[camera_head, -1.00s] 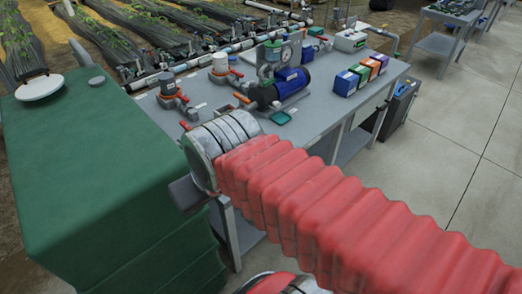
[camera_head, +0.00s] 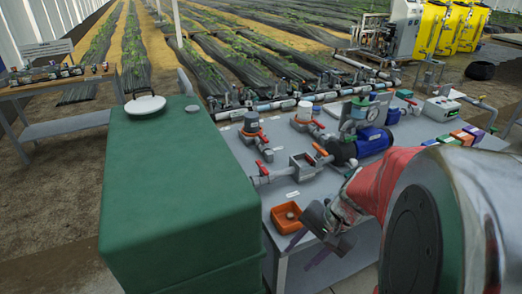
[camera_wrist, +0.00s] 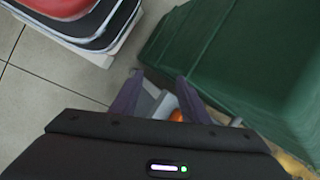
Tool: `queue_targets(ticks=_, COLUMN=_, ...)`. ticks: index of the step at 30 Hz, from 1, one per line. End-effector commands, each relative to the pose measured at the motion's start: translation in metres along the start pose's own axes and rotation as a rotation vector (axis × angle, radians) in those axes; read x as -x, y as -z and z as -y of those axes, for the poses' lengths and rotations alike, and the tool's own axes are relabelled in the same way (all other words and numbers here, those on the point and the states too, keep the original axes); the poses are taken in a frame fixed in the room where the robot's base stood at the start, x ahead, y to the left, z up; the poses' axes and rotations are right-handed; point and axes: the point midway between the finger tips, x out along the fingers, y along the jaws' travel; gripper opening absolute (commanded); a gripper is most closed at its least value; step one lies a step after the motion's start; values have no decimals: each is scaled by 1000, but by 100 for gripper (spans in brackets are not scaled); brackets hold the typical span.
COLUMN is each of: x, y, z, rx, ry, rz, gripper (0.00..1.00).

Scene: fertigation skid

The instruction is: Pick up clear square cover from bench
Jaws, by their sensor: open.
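The grey bench (camera_head: 345,160) stands right of the green tank in the head view. I cannot surely pick out the clear square cover in either view; it may be hidden or too faint. A grey square open-topped housing (camera_head: 302,164) sits on the bench among the valves. My gripper (camera_head: 308,249) is near the bench's front left edge, beside the orange tray (camera_head: 290,219). In the wrist view my gripper (camera_wrist: 158,82) has its two dark fingers apart, with nothing seen between them but a pale grey part and a bit of orange.
The large green tank (camera_head: 175,190) is close left of my gripper and fills the right of the wrist view (camera_wrist: 235,50). A blue pump (camera_head: 370,142), red-handled valves (camera_head: 254,133) and coloured boxes (camera_head: 465,136) crowd the bench. Bare floor (camera_wrist: 55,70) lies left in the wrist view.

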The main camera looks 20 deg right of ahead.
Motion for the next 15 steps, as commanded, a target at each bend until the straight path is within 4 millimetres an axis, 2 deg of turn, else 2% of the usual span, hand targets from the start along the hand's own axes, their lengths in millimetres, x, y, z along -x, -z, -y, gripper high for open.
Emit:
queue_targets(ticks=8, x=-22, y=45, z=-9, rx=-406, ry=186, rz=100, gripper=42)
queue_targets(ticks=15, x=-33, y=98, z=-16, rx=-779, ry=393, rz=167, gripper=42)
